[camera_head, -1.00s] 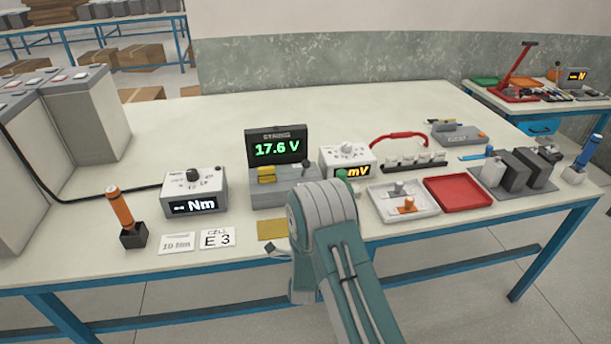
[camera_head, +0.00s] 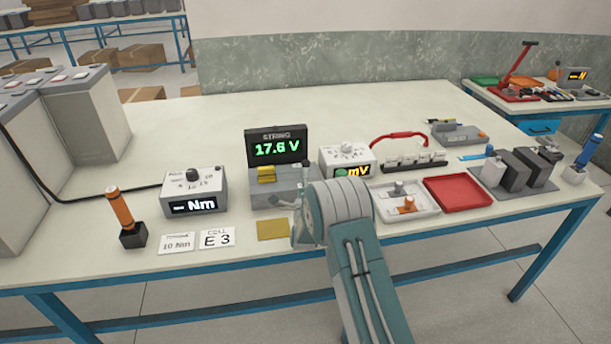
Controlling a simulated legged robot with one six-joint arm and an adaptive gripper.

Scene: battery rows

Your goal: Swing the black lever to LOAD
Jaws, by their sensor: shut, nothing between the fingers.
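The grey switch box (camera_head: 272,201) stands under the black STRING display (camera_head: 275,147), which reads 17.6 V. It has yellow blocks (camera_head: 266,174) at its left. The black lever (camera_head: 306,164) is at the box's right end; only a small dark part shows, and its exact position is hard to tell. My gripper (camera_head: 299,212) is just in front of the box's right side, mostly hidden by my own wrist. The little that shows of it looks shut and empty. I cannot tell whether it touches the lever.
A torque box (camera_head: 193,193) and an orange-handled tool (camera_head: 121,208) stand at left. Cards and a yellow plate (camera_head: 272,229) lie in front. The mV meter (camera_head: 346,158), white tray (camera_head: 425,209) and red tray (camera_head: 458,192) are at right. The table's back middle is clear.

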